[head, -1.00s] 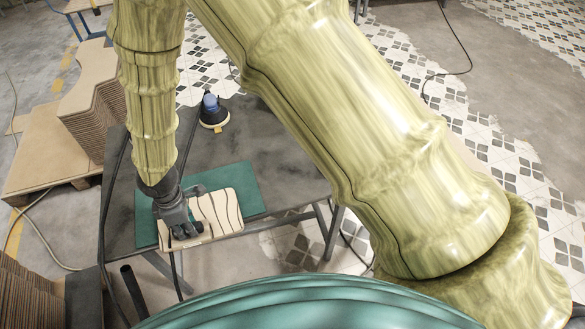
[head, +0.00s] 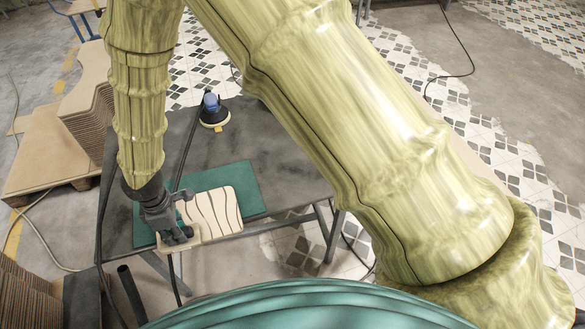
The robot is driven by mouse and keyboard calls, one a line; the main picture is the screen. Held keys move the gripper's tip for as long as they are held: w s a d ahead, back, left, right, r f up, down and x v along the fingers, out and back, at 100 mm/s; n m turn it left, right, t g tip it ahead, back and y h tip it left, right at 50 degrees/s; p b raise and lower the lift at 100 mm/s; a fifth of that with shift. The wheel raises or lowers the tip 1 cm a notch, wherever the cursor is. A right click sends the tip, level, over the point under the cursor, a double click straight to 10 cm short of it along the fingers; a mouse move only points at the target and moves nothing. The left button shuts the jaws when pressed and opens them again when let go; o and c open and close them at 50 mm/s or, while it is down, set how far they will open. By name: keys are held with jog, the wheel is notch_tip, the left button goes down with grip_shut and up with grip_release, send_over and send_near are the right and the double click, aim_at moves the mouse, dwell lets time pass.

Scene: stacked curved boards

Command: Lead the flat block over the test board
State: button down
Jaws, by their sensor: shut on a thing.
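The test board (head: 213,214) is a pale, rounded board with dark wavy lines. It lies on the green mat (head: 240,182) at the near edge of the table. My gripper (head: 176,238) points down at the left end of the board. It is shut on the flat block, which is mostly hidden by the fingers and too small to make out. I cannot tell whether the block touches the board.
A blue and black sander (head: 213,112) stands farther back on the dark table (head: 270,150). A dark cable hangs beside my arm. Stacked curved boards (head: 92,105) rest on a pallet at the left. The table is clear right of the sander.

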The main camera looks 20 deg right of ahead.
jog(key=shift+s+a+r+t, duration=0.1)
jog(key=shift+a+r+t, duration=0.1)
jog(key=shift+a, duration=0.25)
jog(key=shift+s+a+r+t, duration=0.1)
jog(key=shift+a+r, duration=0.05)
jog(key=shift+a, duration=0.25)
jog(key=shift+s+a+r+b, duration=0.1)
jog(key=shift+a+r+b, duration=0.05)
jog(key=shift+a+b, duration=1.1)
jog(key=shift+a+p, duration=0.3)
jog(key=shift+w+a+r, duration=0.1)
jog(key=shift+w+a, duration=0.05)
jog(key=shift+w, duration=0.55)
jog(key=shift+w+a, duration=0.1)
jog(key=shift+w, duration=0.55)
jog(key=shift+w+p, duration=0.35)
jog(key=shift+w, duration=0.5)
jog(key=shift+d, duration=0.1)
jog(key=shift+d+f, duration=0.1)
jog(key=shift+f, duration=0.1)
jog(key=shift+d+f, duration=0.15)
jog(key=shift+d, duration=1.4)
